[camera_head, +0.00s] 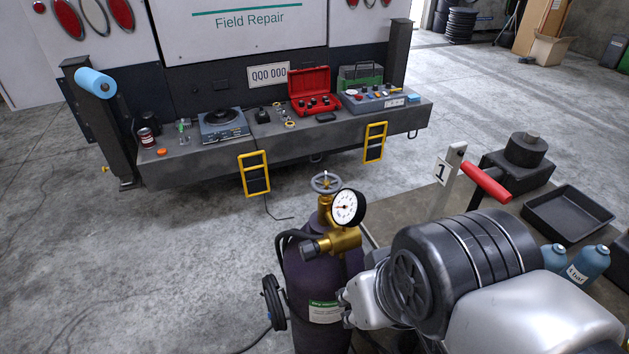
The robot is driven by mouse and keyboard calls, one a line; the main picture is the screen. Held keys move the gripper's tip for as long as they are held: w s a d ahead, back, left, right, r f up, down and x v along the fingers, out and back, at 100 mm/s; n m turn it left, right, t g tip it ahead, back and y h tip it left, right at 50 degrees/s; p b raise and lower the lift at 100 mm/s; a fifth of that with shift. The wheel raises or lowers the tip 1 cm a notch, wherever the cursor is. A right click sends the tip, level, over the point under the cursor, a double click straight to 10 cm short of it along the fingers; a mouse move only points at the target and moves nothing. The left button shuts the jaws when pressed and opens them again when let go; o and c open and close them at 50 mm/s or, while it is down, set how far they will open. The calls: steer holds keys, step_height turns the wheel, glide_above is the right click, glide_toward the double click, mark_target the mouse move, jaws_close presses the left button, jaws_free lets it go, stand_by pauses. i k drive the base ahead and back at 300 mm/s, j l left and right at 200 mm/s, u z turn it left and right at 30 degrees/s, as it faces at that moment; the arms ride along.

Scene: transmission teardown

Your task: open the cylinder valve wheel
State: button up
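The valve wheel (326,183) is a small grey spoked handwheel on top of a brass valve (324,212). The valve sits on a dark purple gas cylinder (313,280) that stands upright on the floor. A round white-faced gauge (346,208) and brass regulator (341,241) are attached just right of and below the wheel. Nothing touches the wheel in this view. I cannot tell from the picture whether the valve is open or shut. My gripper is not recognisable in the picture.
A large silver and black rounded body fills the lower right and overlaps the cylinder's right side. A coiled black hose (273,302) hangs at its left. Behind stands a truck's tail shelf (290,142) with tools. A black tray (567,212) lies right. Floor at left is clear.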

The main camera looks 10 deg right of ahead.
mark_target(326, 183)
steer(key=i+j+z, duration=0.15)
steer(key=j, duration=0.3)
steer(key=i+j+z, duration=0.1)
steer(key=j, duration=0.35)
steer(key=i+j+z, duration=0.15)
steer(key=j, duration=0.3)
steer(key=j+z, duration=0.1)
steer(key=j, duration=0.35)
steer(key=z, duration=1.05)
